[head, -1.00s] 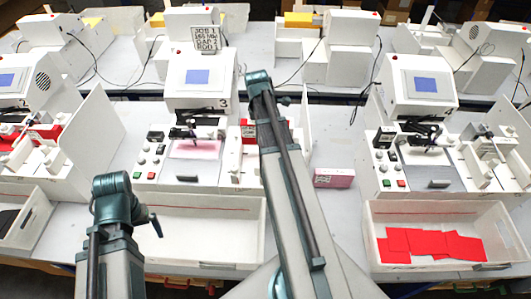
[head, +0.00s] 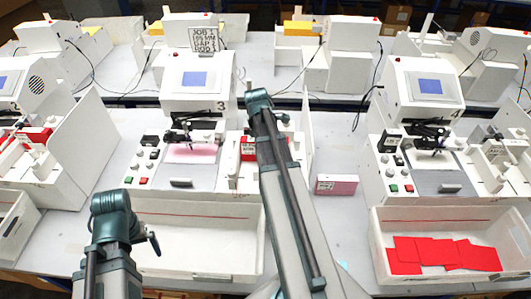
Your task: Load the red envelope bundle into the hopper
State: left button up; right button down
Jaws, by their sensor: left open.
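A red bundle with a white label (head: 248,148) stands in the white bay right of the station 3 plotter (head: 198,78), partly hidden behind my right arm. A pink-red block with a white label (head: 336,184) lies on the table between stations 3 and 4. I cannot tell for certain which is the task's bundle. My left gripper (head: 153,242) is over the left side of the empty white bin, open, with little of it showing. My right gripper (head: 284,119) is mostly hidden behind its arm near the station 3 bay; its jaws cannot be made out.
The white bin (head: 240,262) in front of station 3 looks empty. The bin (head: 510,218) before station 4 holds several red envelopes (head: 440,254). A tall white panel (head: 80,150) stands left of station 3. Free table lies around the pink-red block.

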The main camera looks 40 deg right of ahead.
jog(key=shift+f, duration=0.15)
jog(key=shift+c, duration=2.4)
grip_release()
jog(key=r+p, duration=0.8)
jog(key=w+a+r+p, duration=0.1)
jog(key=r+p, duration=0.3)
jog(key=shift+r, duration=0.2)
jog(key=shift+f, duration=0.15)
jog(key=f+b, duration=0.8)
jog(key=s+d+f+b, duration=0.1)
jog(key=f+b, duration=0.3)
jog(key=shift+r, duration=0.15)
